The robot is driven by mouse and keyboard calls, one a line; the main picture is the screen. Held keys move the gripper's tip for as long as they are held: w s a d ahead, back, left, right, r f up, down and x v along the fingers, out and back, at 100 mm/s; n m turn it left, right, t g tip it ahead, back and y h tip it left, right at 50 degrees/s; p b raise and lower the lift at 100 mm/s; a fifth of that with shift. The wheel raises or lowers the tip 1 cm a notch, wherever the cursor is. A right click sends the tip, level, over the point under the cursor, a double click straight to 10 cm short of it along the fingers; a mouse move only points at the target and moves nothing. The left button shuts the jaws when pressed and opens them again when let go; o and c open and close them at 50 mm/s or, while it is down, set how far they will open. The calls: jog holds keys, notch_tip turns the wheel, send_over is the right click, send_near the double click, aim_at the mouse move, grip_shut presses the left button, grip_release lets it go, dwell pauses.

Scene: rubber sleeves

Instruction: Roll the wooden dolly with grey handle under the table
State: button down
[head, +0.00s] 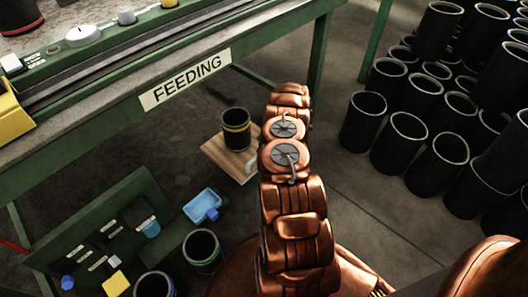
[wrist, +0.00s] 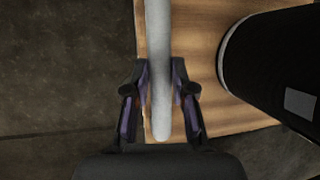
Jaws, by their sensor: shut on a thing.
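The wooden dolly (head: 214,158) is on the floor, just below the table's front edge in the head view. The grey handle (head: 252,169) shows beside my copper arm. In the wrist view, the handle (wrist: 158,40) runs between the fingers of my gripper (wrist: 160,78), which is shut on it. The dolly's wood (wrist: 195,60) and the dark sleeve (wrist: 275,65) show to the right. The green table (head: 265,48) carries a FEEDING sign. My arm hides my gripper in the head view.
Several black sleeves (head: 400,140) stand on the floor at right. A green table leg (head: 319,55) stands behind my arm. At lower left are a green rack (head: 110,215), a blue bin (head: 202,205) and more sleeves (head: 201,250). Bare floor lies around the dolly.

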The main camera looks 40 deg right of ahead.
jog(key=shift+w+r, duration=0.1)
jog(key=shift+w, duration=0.3)
jog(key=c, duration=1)
grip_release()
jog(key=shift+s, duration=0.1)
jog(key=shift+s+d+r, duration=0.1)
jog(key=shift+d+r, duration=0.05)
jog(key=v, duration=1.1)
jog(key=shift+r, duration=0.2)
